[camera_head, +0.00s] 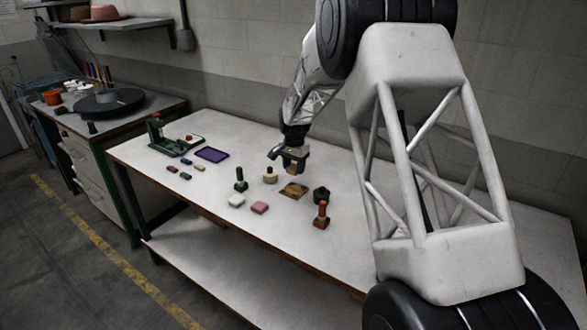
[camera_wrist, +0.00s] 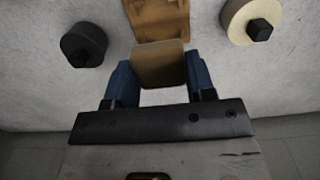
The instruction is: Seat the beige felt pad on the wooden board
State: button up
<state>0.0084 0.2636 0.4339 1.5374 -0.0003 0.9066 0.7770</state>
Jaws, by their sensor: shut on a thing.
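The beige felt pad (camera_wrist: 158,68) sits between the two blue fingers of my gripper (camera_wrist: 158,82) in the wrist view, and the fingers are shut on it. The wooden board (camera_wrist: 158,25) lies just beyond the pad, and the pad's far edge overlaps the board's near end in that view. In the head view my gripper (camera_head: 291,163) is just behind and above the wooden board (camera_head: 294,190). I cannot tell exactly how high the pad is above the board. Part of the board is hidden behind the pad in the wrist view.
A cream round piece (camera_head: 270,176) and a dark round piece (camera_head: 321,194) flank the board. A green-black stamp (camera_head: 240,181), an orange stamp (camera_head: 322,213), a white pad (camera_head: 236,201) and a pink pad (camera_head: 259,208) stand nearer. A purple tray (camera_head: 211,154) and green press (camera_head: 160,138) are left.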

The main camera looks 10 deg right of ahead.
aim_at(294, 190)
jog(key=shift+f, duration=0.2)
jog(key=shift+f, duration=3.15)
jog(key=shift+f, duration=0.5)
jog(key=o, duration=1)
jog(key=shift+r, duration=3.9)
